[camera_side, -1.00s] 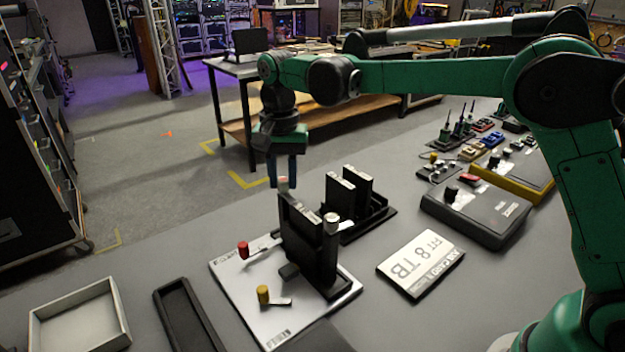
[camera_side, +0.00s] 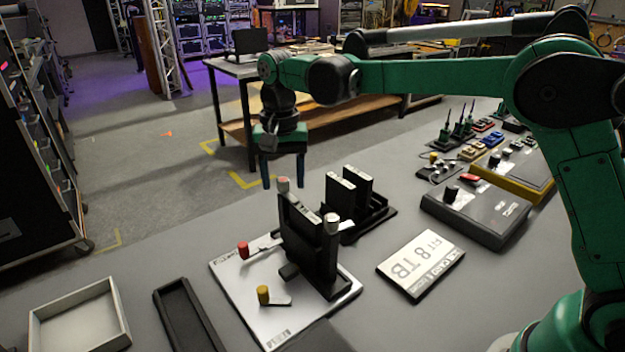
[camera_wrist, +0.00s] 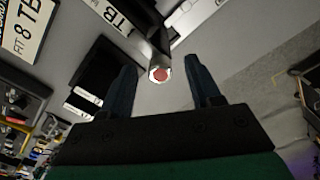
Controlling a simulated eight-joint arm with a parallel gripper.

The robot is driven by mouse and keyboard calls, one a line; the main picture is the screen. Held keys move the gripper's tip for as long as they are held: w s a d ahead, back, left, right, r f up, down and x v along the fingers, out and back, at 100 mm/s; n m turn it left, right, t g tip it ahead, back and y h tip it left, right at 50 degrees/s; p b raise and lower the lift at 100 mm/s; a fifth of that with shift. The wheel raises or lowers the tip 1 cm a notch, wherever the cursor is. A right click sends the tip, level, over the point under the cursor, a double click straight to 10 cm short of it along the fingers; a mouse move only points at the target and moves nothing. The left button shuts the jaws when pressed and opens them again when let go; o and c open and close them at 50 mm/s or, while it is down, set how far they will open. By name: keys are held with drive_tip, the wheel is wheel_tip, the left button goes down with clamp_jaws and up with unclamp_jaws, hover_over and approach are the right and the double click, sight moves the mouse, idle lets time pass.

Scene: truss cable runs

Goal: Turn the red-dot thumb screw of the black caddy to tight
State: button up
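The black caddy (camera_side: 308,250) stands upright on a pale plate (camera_side: 240,300) in the side view. Its red-dot thumb screw (camera_side: 283,185) is a silver knob at the top of the caddy's far left end. The red dot faces up, and the screw (camera_wrist: 160,75) also shows in the wrist view. A second silver screw (camera_side: 331,222) tops the caddy's near end. My gripper (camera_side: 284,184) is open just above the red-dot screw, its fingertips on either side of it. In the wrist view a gap shows between the screw and each finger.
A red-knob lever (camera_side: 243,249) and a yellow-knob lever (camera_side: 263,295) sit on the plate. Black units (camera_side: 350,195) stand in a tray behind. An "8 TB" card (camera_side: 421,264), grey consoles (camera_side: 475,212), a black tray (camera_side: 188,318) and a pale tray (camera_side: 80,318) lie around.

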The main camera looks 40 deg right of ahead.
sight(286, 180)
drive_tip(key=shift+r, duration=2.85)
drive_tip(key=shift+s+d+r, duration=0.15)
drive_tip(key=shift+s, duration=0.05)
drive_tip(key=s+d+f+n+t, duration=0.2)
drive_tip(key=s+d+n+t, duration=0.1)
drive_tip(key=s, duration=0.4)
drive_tip(key=s+d+f+n+t, duration=0.3)
drive_tip(key=s+d+t, duration=0.1)
drive_tip(key=s, duration=0.4)
drive_tip(key=shift+s+f+n, duration=0.15)
drive_tip(key=shift+n, duration=0.25)
drive_tip(key=shift+d, duration=0.1)
